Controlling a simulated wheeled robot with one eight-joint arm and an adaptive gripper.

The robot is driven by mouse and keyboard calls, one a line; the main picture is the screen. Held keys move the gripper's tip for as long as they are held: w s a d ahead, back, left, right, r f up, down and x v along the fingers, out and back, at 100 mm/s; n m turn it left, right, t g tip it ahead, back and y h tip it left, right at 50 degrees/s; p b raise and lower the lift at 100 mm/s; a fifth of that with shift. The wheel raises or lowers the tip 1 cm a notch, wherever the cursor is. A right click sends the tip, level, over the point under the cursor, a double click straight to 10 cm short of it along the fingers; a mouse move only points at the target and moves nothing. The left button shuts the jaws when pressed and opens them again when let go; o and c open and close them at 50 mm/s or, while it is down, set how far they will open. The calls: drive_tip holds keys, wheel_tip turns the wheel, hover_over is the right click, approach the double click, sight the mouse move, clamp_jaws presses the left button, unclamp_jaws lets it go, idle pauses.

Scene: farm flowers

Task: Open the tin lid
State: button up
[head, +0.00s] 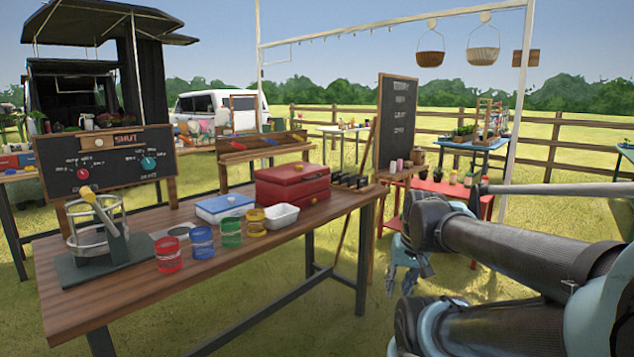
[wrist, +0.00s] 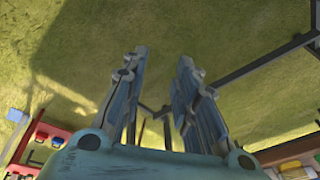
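A red metal box (head: 292,187) that looks like the tin sits at the back right of the wooden table, its lid down. A smaller white box with a blue top (head: 225,207) lies to its left, also closed. I cannot tell for certain which one is the tin. My gripper (head: 405,270) hangs to the right of the table, well apart from both boxes. In the wrist view my gripper (wrist: 163,55) points at the grass, its two fingers spread with nothing between them.
A chalkboard (head: 396,122) and red table (head: 455,190) stand behind my gripper.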

drive_tip(key=w+a+r+m+t+y, duration=0.1)
drive_tip(key=w+a+r+y, duration=0.1)
drive_tip(key=w+a+r, duration=0.3)
drive_tip(key=w+a+r+m+t+y, duration=0.1)
drive_tip(key=w+a+r+y, duration=0.1)
drive_tip(key=w, duration=0.5)
drive_tip(key=w+a+r+m+t+y, duration=0.1)
drive_tip(key=w+a+r+y, duration=0.1)
drive_tip(key=w+a+r, duration=0.3)
drive_tip(key=w+r+m+t+y, duration=0.2)
drive_tip(key=w+r+y, duration=0.1)
drive_tip(key=w, duration=0.8)
drive_tip(key=w+r+m+t+y, duration=0.2)
drive_tip(key=w+r, duration=0.2)
drive_tip(key=w, duration=0.6)
drive_tip(key=x, duration=1.7)
drive_tip(key=shift+w, duration=0.15)
drive_tip(key=shift+a, duration=0.15)
clamp_jaws()
